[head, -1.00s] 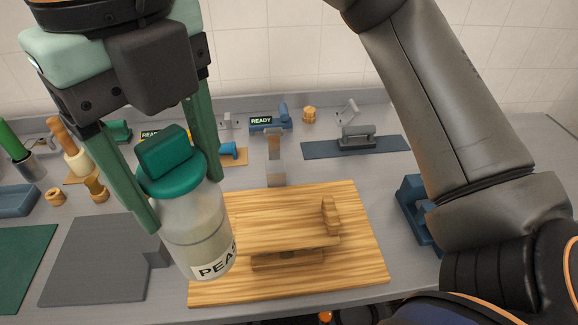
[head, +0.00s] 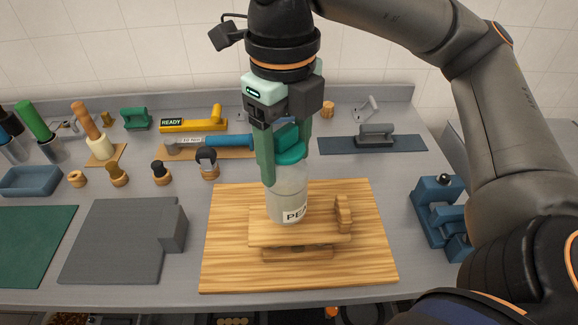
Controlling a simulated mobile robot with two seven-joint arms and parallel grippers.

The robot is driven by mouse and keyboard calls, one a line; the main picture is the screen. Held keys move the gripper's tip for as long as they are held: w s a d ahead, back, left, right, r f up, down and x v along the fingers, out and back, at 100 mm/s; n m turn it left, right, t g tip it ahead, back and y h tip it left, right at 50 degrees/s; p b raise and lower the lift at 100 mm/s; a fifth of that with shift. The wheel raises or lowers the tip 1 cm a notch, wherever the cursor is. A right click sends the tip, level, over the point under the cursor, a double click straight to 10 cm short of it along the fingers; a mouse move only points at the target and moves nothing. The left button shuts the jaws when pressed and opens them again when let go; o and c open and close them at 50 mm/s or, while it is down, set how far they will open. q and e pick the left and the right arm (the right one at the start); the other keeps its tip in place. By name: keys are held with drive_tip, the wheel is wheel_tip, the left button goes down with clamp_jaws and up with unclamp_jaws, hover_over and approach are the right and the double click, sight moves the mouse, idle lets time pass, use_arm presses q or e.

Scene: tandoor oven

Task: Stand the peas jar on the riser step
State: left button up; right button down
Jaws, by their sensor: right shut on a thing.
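The peas jar (head: 287,195) is a clear, pale-filled jar with a teal-green lid and a white label, partly readable as "PEA". My right gripper (head: 284,150) is shut on its green lid from above and holds the jar upright. I cannot tell whether the base touches the step. My left gripper is out of view.
The riser step sits on a striped wooden board (head: 370,265). A grey slab with a block (head: 115,240) lies to the left, and a blue fixture (head: 440,215) stands to the right. Stamps, brushes and tools line the back.

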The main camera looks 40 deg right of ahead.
sight(286, 202)
drive_tip(key=shift+w+d+f, duration=0.15)
drive_tip(key=shift+d+f, duration=0.2)
drive_tip(key=shift+f, duration=0.1)
wheel_tip(286, 202, down, 3)
drive_tip(key=shift+d+f, duration=0.15)
drive_tip(key=shift+f, duration=0.2)
drive_tip(key=shift+c, duration=0.3)
unclamp_jaws()
drive_tip(key=shift+r, duration=0.1)
